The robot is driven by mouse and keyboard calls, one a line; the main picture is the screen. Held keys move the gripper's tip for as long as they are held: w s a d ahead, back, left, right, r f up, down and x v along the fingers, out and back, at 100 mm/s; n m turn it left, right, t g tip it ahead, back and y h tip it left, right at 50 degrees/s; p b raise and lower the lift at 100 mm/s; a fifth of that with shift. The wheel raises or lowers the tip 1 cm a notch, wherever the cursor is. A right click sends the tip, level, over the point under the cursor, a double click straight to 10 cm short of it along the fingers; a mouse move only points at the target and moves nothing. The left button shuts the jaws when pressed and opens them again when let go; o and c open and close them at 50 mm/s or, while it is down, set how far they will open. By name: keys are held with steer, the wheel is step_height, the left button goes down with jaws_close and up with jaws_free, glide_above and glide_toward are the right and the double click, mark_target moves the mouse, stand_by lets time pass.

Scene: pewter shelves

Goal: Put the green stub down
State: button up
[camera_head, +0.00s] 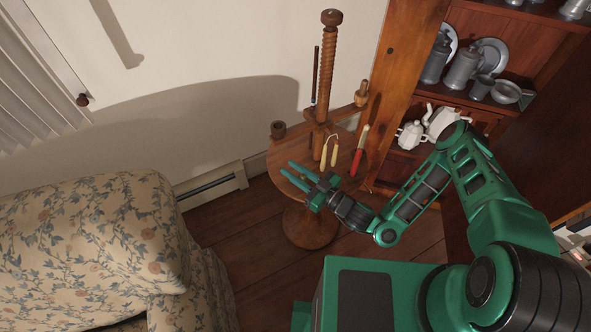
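My gripper (287,167) reaches left over the round wooden table (291,187) of a candle stand. Its two green fingers point to the left, with a narrow gap between them. I cannot make out a green stub apart from the green fingers, so whether something is held there is unclear. Two yellowish candles (323,157) hang by a joined wick near the wooden screw post (327,70). A red candle with a pale top (358,155) stands to their right.
A small wooden cup (278,129) and a turned wooden piece (362,93) sit on the stand's upper arm. A floral armchair (95,240) is at left. Shelves with pewter (463,70) and white teapots (411,134) are at right. A baseboard heater (212,184) runs along the wall.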

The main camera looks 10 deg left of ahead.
steer(key=shift+o, duration=0.7)
steer(key=shift+d+r, duration=0.1)
steer(key=shift+r, duration=0.05)
steer(key=v, duration=1.2)
steer(key=shift+d+r+n+g+y, duration=0.1)
steer(key=shift+r+n+g+y, duration=0.4)
steer(key=shift+g, duration=0.4)
steer(key=s+d+r+m+g+h, duration=0.2)
steer(key=d+r+g+h, duration=0.3)
steer(key=d+r, duration=0.5)
steer(key=s+d+r+m+g+h, duration=0.1)
steer(key=s+d+r+g+h, duration=0.35)
steer(key=d, duration=0.95)
steer(key=s+d+r+m+h, duration=0.2)
steer(key=s+d+r+m, duration=0.1)
steer(key=d+r+m, duration=0.1)
steer(key=s+d+r+m+t+h, duration=0.1)
steer(key=s+d+r+m, duration=0.3)
steer(key=r, duration=0.5)
steer(key=s+d+r+m+h, duration=0.3)
steer(key=s+d+r+m, duration=0.1)
steer(key=r+m, duration=0.3)
steer(key=shift+s+d+r+m, duration=0.25)
steer(key=shift+d+m, duration=0.15)
steer(key=shift+d, duration=0.2)
